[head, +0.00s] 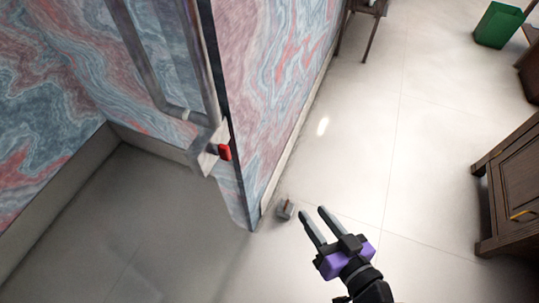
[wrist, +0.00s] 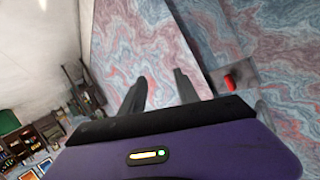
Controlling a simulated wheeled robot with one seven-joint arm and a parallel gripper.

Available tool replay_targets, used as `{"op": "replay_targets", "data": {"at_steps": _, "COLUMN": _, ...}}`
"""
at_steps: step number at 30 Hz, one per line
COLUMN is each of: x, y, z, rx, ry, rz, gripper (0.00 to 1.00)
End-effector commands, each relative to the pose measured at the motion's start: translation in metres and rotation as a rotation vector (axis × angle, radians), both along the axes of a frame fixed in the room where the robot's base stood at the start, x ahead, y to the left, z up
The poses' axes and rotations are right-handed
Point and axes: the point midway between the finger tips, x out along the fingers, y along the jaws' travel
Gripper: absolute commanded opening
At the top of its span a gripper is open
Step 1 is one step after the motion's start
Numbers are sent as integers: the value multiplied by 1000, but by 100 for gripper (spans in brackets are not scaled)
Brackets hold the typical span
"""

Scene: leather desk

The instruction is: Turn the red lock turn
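The red lock turn (head: 224,152) is a small red piece on a metal plate at the edge of the swirl-patterned wall, left of centre in the head view. My gripper (head: 310,218) is purple and black with two grey fingers. In the head view it is below and to the right of the lock turn, apart from it. The fingers are spread with nothing between them.
A small grey object (head: 285,208) is near the wall's foot, just left of my fingers. A dark wooden cabinet (head: 512,190) stands at right and a green bin (head: 498,25) at upper right. The pale tiled floor (head: 350,130) between is clear.

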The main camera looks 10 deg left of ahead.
Motion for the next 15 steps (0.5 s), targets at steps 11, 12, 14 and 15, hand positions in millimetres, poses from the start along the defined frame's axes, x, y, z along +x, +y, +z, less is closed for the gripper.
{"op": "replay_targets", "data": {"at_steps": 11, "x": 53, "y": 106, "z": 72, "rx": 109, "ry": -290, "rz": 577, "gripper": 38}}
{"op": "replay_targets", "data": {"at_steps": 12, "x": 52, "y": 111, "z": 81, "rx": 115, "ry": -320, "rz": 623, "gripper": 38}}
{"op": "replay_targets", "data": {"at_steps": 14, "x": 52, "y": 117, "z": 93, "rx": 123, "ry": -360, "rz": 681, "gripper": 38}}
{"op": "replay_targets", "data": {"at_steps": 15, "x": 51, "y": 120, "z": 99, "rx": 126, "ry": -382, "rz": 712, "gripper": 38}}
